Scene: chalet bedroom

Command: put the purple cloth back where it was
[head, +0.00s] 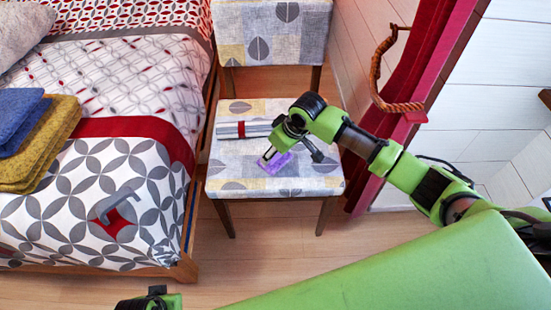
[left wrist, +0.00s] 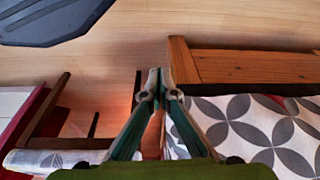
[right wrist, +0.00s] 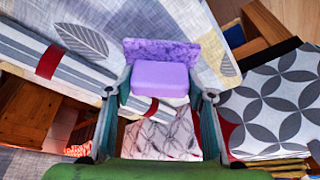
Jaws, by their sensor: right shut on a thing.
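The purple cloth (head: 275,163) is at the front middle of the patterned chair seat (head: 318,180). In the right wrist view the purple cloth (right wrist: 160,50) shows as a mottled flap behind a smooth, pale lilac block-like part. My right gripper (head: 268,158) points down at the seat and is shut on it, one finger on each side, in the right wrist view (right wrist: 160,97). I cannot tell whether the cloth rests on the seat or just above it. My left gripper (left wrist: 160,80) is empty, its fingertips together, low by the bed's wooden frame. Only its arm's edge shows in the head view.
A grey striped roll with a red band (head: 245,130) lies on the seat behind the cloth. The bed (head: 90,170) stands left of the chair, with folded blue (head: 18,118) and mustard (head: 45,150) towels. A rope (head: 376,75) hangs at the right wall. Floor in front is clear.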

